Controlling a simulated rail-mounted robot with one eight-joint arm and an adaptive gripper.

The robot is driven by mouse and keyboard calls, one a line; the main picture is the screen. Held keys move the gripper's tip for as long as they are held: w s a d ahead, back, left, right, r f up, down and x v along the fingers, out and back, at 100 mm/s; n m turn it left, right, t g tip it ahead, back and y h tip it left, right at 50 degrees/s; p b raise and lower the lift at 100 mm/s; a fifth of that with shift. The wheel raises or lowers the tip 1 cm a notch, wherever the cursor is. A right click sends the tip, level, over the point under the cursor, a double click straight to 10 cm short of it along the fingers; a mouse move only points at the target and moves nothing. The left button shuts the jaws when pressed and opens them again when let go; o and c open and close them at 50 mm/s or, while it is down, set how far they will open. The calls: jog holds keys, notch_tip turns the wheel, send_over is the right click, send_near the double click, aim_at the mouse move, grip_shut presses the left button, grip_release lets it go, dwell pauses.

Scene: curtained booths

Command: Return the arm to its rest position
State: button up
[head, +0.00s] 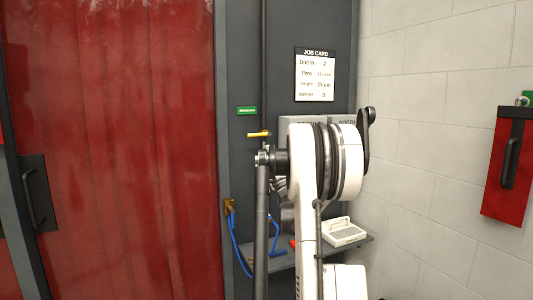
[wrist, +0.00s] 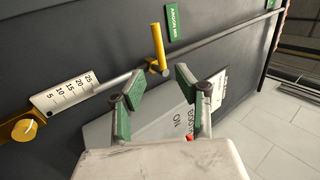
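My gripper (wrist: 157,82) shows in the wrist view with its two green-padded fingers spread apart and nothing between them. A yellow valve lever (wrist: 157,48) on a grey pipe lies just beyond the fingertips, apart from them as far as I can tell. The lever also shows in the head view (head: 259,134), left of my white arm. My arm stands raised in front of the dark panel in the head view and hides part of it. The fingers cannot be made out in the head view.
A white scale (wrist: 64,94) and yellow knob (wrist: 24,129) are on the panel. A grey shelf (head: 358,243) holds a white device (head: 343,232). A red curtain (head: 110,150) hangs left; a red box (head: 508,165) is on the right wall. A job card (head: 315,76) hangs above.

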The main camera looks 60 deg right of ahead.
dwell(0.5)
jog(key=w+a+r+n+y, duration=0.1)
jog(key=w+a+n+y, duration=0.35)
jog(key=a, duration=0.65)
jog(key=w+a+r+n+y, duration=0.2)
jog(key=w+a+n+y, duration=0.3)
jog(key=a, duration=0.5)
jog(key=s+a+f+n+g+y, duration=0.1)
jog(key=a+f+n+g+y, duration=0.15)
jog(key=a, duration=0.85)
jog(key=s+a+f+n+g+y, duration=0.1)
jog(key=a+f+n+g+y, duration=0.15)
jog(key=a, duration=0.95)
jog(key=s+a+f+n+g+y, duration=0.2)
jog(key=a+n+y, duration=0.15)
jog(key=a, duration=0.75)
jog(key=s+a+f+n+g+h, duration=0.1)
jog(key=s+a+f+n+g, duration=0.15)
jog(key=s+a+f, duration=0.45)
jog(key=s+a+f+n+g+h, duration=0.1)
jog(key=s+a+f+n+g, duration=0.2)
jog(key=s+a, duration=0.45)
jog(key=s+d+f+g+h, duration=0.1)
jog(key=s+d+f+h, duration=0.1)
jog(key=s+f, duration=0.5)
jog(key=s+n+h, duration=0.1)
jog(key=s, duration=0.3)
jog(key=shift+s+d+f+g, duration=0.15)
jog(key=shift+d+g, duration=0.05)
jog(key=shift+g, duration=0.15)
